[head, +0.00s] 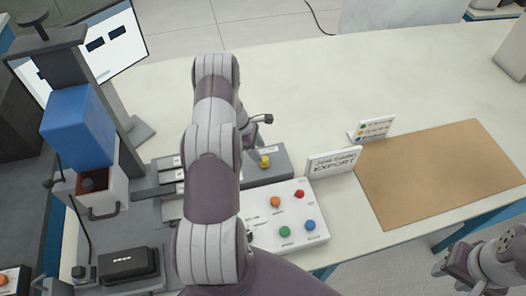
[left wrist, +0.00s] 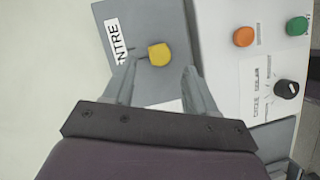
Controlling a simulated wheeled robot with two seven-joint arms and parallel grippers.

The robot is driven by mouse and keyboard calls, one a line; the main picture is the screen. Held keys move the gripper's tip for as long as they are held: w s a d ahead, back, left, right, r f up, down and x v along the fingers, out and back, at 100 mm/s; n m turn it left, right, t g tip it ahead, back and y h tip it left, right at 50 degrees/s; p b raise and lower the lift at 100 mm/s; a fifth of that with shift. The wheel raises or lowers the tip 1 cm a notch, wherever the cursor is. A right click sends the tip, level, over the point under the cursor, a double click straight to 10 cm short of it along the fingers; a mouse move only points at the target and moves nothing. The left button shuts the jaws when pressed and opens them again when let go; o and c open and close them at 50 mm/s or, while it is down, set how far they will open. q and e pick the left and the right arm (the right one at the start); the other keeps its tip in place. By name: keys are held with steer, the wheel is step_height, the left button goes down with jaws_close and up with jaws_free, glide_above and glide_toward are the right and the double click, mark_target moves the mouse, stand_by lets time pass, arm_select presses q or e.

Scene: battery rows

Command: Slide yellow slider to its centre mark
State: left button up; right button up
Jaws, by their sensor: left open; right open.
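The yellow slider knob (head: 264,161) stands on a grey slider box (head: 281,158) behind the white button panel. In the left wrist view the yellow knob (left wrist: 159,54) lies just beyond and between the spread fingertips of my left gripper (left wrist: 160,72), beside a white label (left wrist: 118,41) whose visible letters read "NTRE". My left gripper is open and empty; I cannot tell whether a finger touches the knob. In the head view my left arm hides most of that gripper and the left part of the box. My right gripper (head: 455,272) is open at the lower right, far from the slider.
The white panel (head: 262,238) carries orange, red, green and blue buttons and a black dial (left wrist: 287,89). A white export sign (head: 334,162), a small colour-coded card (head: 372,129) and a brown mat (head: 440,175) lie to the right. A blue-headed press (head: 78,128) stands left. The table behind is clear.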

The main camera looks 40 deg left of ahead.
mark_target(266, 157)
arm_select(q)
steer(key=x, duration=0.3)
steer(key=shift+d+r+p, duration=0.1)
steer(key=shift+d+p, duration=0.05)
steer(key=shift+p, duration=0.2)
steer(key=shift+f, duration=0.6)
steer(key=shift+w+d, duration=0.1)
jaws_close()
steer(key=shift+w+d+f+b, duration=0.3)
steer(key=shift+w+b, duration=0.2)
steer(key=shift+b, duration=0.4)
steer(key=shift+w+d+r, duration=0.15)
steer(key=shift+w, duration=0.05)
steer(key=shift+d+r, duration=0.15)
steer(key=shift+r, duration=0.05)
jaws_free()
